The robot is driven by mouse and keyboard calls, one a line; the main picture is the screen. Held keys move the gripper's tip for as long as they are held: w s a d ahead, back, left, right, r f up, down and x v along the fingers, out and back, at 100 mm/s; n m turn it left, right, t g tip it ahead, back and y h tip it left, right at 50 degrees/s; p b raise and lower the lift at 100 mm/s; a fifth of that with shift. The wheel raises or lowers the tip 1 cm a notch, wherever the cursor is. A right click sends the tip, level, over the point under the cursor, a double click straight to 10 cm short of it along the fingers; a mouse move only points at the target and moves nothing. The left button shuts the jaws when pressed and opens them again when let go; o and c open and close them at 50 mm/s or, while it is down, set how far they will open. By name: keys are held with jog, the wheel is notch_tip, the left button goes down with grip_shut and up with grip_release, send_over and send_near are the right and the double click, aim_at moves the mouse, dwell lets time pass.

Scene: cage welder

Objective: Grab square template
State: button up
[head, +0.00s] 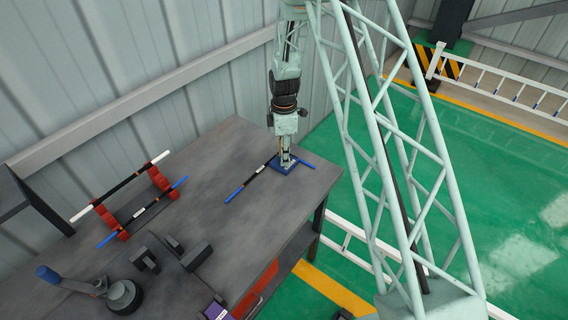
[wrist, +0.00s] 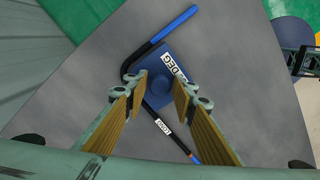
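The square template is a small blue plate with a round blue knob; it lies on the grey table under my gripper in the head view (head: 291,170) and near the middle of the wrist view (wrist: 154,87). A white label ending in "DEG" shows at its upper right edge. A bent black rod with blue ends (wrist: 146,58) lies along two sides of the plate, and one arm carries a white label. My gripper (wrist: 156,90) is open, with its two fingers apart on either side of the knob. Contact and exact height cannot be told. In the head view my gripper (head: 285,160) hides part of the plate.
Red holders (head: 160,181) with two rods stand at left. Dark blocks (head: 196,256) and a round device with a blue-ended lever (head: 123,296) stand at the front left. The corrugated wall (head: 130,60) is behind.

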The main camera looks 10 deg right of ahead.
grip_shut()
jog(key=shift+r, duration=0.15)
jog(key=shift+r, duration=1.65)
jog(key=s+r+b, duration=0.1)
jog(key=s+b, duration=0.1)
jog(key=s, duration=1.4)
jog(key=shift+r, duration=0.2)
